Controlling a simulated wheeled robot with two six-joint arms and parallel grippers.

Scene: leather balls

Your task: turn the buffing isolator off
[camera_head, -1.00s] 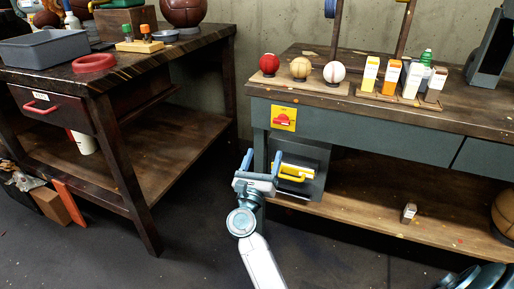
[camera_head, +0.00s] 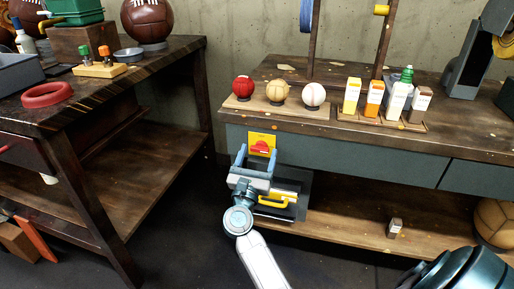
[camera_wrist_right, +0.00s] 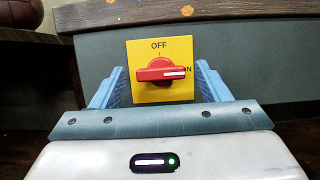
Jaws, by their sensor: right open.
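The buffing isolator is a yellow plate (camera_head: 262,137) with a red rotary knob (camera_head: 261,147) on the front face of the right bench. In the right wrist view the red knob (camera_wrist_right: 160,71) lies horizontal, its white mark pointing right to ON; OFF is printed at the top of the yellow plate (camera_wrist_right: 146,90). My right gripper (camera_head: 255,158) is open and empty, just in front of and slightly below the isolator. In the wrist view its blue fingers (camera_wrist_right: 160,88) stand to either side of the knob, apart from it. My left gripper is not in view.
The right bench (camera_head: 330,141) holds several small balls on a stand and bottles on a tray. A dark box with a yellow handle (camera_head: 277,201) is below the isolator. The left bench (camera_head: 110,95) stands apart, with open floor between the benches.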

